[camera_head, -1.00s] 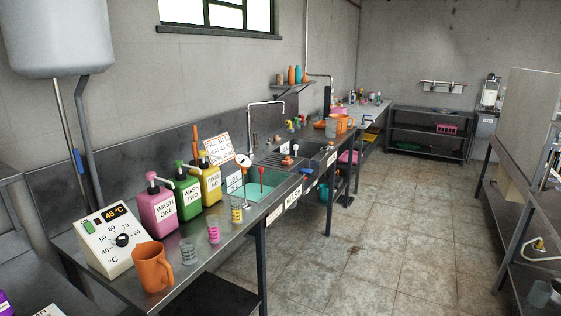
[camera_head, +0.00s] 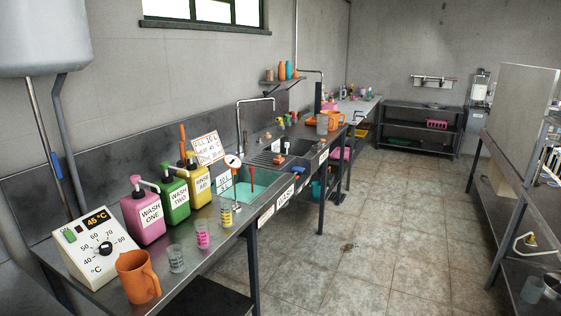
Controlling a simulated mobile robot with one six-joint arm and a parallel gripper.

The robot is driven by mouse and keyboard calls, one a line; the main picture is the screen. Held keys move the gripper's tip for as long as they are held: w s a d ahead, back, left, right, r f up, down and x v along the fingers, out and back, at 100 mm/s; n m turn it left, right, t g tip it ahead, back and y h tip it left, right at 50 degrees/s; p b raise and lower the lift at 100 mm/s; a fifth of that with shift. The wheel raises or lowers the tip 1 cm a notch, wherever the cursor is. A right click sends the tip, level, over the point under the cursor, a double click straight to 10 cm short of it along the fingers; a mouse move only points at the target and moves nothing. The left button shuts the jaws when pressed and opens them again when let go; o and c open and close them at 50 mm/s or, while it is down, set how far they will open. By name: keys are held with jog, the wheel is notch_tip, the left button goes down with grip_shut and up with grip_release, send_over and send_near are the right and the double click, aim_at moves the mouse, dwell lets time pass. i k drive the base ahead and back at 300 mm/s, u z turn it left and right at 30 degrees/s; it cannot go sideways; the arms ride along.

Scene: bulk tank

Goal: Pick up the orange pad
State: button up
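I cannot clearly pick out the orange pad. A small orange-brown item (camera_head: 279,160) sits on the divider by the sink, too small to identify. A second orange jug (camera_head: 138,277) stands at the near end of the counter. My gripper is not in view.
The long steel counter (camera_head: 203,262) runs along the left wall, with pink, green and yellow bottles (camera_head: 197,182) and a sink (camera_head: 262,193). A steel table (camera_head: 520,204) stands at right. The tiled floor (camera_head: 375,225) between is clear.

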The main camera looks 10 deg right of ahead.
aim_at(279, 159)
jog(key=z, duration=1.25)
jog(key=i, duration=2.9)
jog(key=u, duration=0.05)
